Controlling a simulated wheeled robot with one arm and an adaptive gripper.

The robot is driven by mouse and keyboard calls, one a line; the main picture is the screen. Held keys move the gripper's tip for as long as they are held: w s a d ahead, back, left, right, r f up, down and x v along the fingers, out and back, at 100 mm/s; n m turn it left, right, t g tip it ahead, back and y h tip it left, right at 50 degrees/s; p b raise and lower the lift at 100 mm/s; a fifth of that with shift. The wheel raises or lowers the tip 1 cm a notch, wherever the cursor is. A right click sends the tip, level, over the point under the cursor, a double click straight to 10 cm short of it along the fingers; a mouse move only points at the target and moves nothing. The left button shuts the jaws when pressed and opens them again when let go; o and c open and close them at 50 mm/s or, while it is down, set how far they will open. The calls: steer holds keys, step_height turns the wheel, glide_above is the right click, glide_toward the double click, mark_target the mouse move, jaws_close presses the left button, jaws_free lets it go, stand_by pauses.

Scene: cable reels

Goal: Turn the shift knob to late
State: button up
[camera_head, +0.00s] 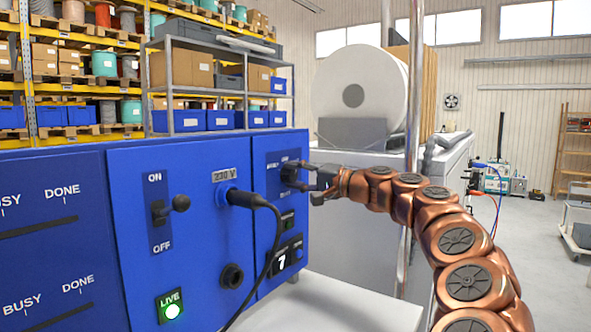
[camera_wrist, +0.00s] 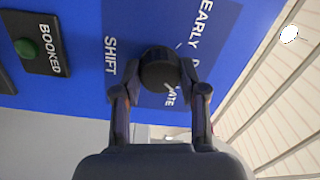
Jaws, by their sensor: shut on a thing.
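The black round shift knob (camera_wrist: 158,72) sits on the blue panel face in the wrist view, beside the word SHIFT. The words EARLY and LATE show around it; the middle label is partly covered and the first letter of LATE is hard to read. My gripper (camera_wrist: 160,84) is shut on the knob, with one dark finger on each side. Which label the knob's pointer faces cannot be told. In the head view my gripper (camera_head: 299,179) reaches the knob from the right, and the fingers hide most of it.
The blue cabinet carries an ON/OFF lever (camera_head: 175,205), a plugged 230 V cable (camera_head: 240,199) and a green LIVE lamp (camera_head: 172,311). A digit display (camera_head: 283,259) is below the knob. A green BOOKED button (camera_wrist: 26,48) is left of the knob in the wrist view.

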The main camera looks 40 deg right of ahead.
steer(key=m+p, duration=0.2)
steer(key=m, duration=0.1)
steer(key=shift+r+m, duration=0.15)
steer(key=shift+m, duration=0.25)
steer(key=shift+m+p, duration=0.3)
steer(key=shift+m, duration=0.2)
steer(key=o, duration=1.1)
steer(key=shift+o, duration=0.2)
steer(key=v, duration=1.2)
steer(key=shift+f, duration=0.25)
steer(key=shift+a, duration=0.1)
